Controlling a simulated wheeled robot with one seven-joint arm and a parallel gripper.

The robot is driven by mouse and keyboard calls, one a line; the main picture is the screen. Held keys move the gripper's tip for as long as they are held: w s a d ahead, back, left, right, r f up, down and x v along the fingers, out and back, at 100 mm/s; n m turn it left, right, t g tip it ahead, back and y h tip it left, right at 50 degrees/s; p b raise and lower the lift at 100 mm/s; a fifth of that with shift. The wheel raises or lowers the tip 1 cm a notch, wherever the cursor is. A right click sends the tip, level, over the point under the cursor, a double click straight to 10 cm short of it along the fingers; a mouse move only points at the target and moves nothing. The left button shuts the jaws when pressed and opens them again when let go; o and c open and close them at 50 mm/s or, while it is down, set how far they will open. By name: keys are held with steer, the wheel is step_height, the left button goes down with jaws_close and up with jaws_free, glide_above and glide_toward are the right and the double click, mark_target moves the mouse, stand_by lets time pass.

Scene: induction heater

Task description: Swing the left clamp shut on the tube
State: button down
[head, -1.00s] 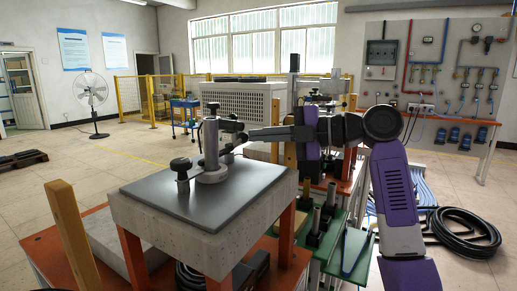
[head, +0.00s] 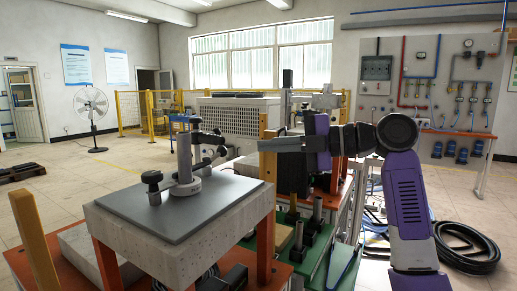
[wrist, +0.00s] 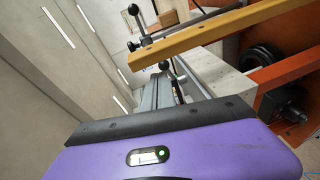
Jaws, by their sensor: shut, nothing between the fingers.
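An upright grey metal tube (head: 184,158) stands in a round base on a dark plate (head: 150,217) over a pale block. A short clamp post with a black knob (head: 152,178) stands left of the tube; whether its arm touches the tube cannot be told. More black knobs and levers (head: 210,138) sit just right of the tube, near its top. My gripper (head: 270,145) is shut and empty. It points left from my purple arm and is apart from the tube, to its right. The wrist view shows black-knobbed rods (wrist: 137,20) past a purple housing; the fingertips are not clear there.
A yellow-brown post (head: 34,240) stands at the front left and another (head: 268,165) close by my gripper. Green shelving with upright cylinders (head: 298,240) lies below my arm. A large grey unit (head: 228,117) stands behind. Open floor lies at the left.

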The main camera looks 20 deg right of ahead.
steer(key=s+d, duration=0.1)
steer(key=d, duration=0.4)
steer(key=shift+s+d+r, duration=0.4)
stand_by(0.8)
